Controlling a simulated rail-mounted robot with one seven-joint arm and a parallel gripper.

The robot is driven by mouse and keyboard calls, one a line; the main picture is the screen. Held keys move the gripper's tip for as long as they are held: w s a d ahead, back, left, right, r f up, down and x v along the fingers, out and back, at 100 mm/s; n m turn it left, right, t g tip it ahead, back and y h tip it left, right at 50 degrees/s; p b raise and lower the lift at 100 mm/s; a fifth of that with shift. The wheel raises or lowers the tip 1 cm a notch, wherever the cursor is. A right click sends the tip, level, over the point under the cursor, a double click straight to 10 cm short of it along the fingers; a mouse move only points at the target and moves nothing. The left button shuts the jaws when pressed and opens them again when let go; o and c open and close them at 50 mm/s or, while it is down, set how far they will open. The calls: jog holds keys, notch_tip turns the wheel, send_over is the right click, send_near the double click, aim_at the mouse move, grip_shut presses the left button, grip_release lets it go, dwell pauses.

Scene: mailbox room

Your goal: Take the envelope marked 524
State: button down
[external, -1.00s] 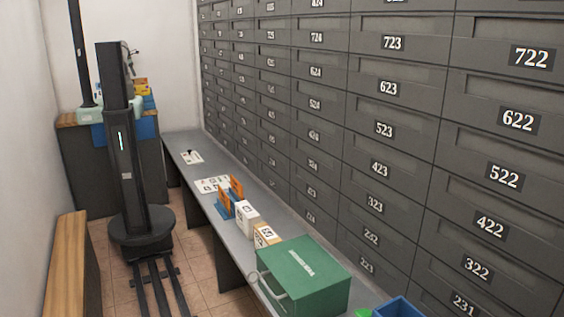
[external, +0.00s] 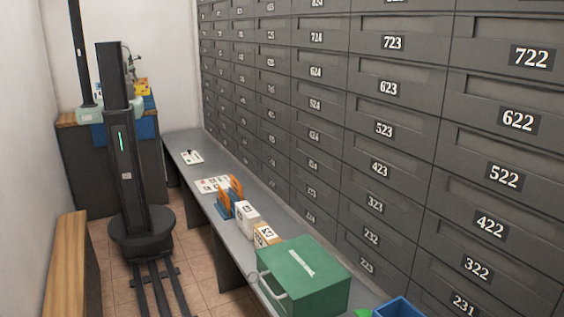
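I cannot pick out an envelope marked 524, as the markings on the small things are too small to read. Orange upright pieces (external: 237,187) stand in a blue holder (external: 225,208) on the long grey counter. A white box (external: 246,217) and a tan box (external: 265,234) with dark markings stand nearer the camera. My gripper (external: 134,74) is at the far end of the room, mostly hidden behind my column, near the desk with yellow items (external: 142,88). Its fingers are too small to tell open from shut.
The grey counter (external: 188,173) runs along the wall of numbered mailboxes (external: 383,130), with papers (external: 213,184) on it. A green metal box (external: 310,285) and a blue bin (external: 398,309) are at the near end. A wooden bench (external: 65,262) stands at left.

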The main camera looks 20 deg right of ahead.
jog(key=shift+r, duration=2.5)
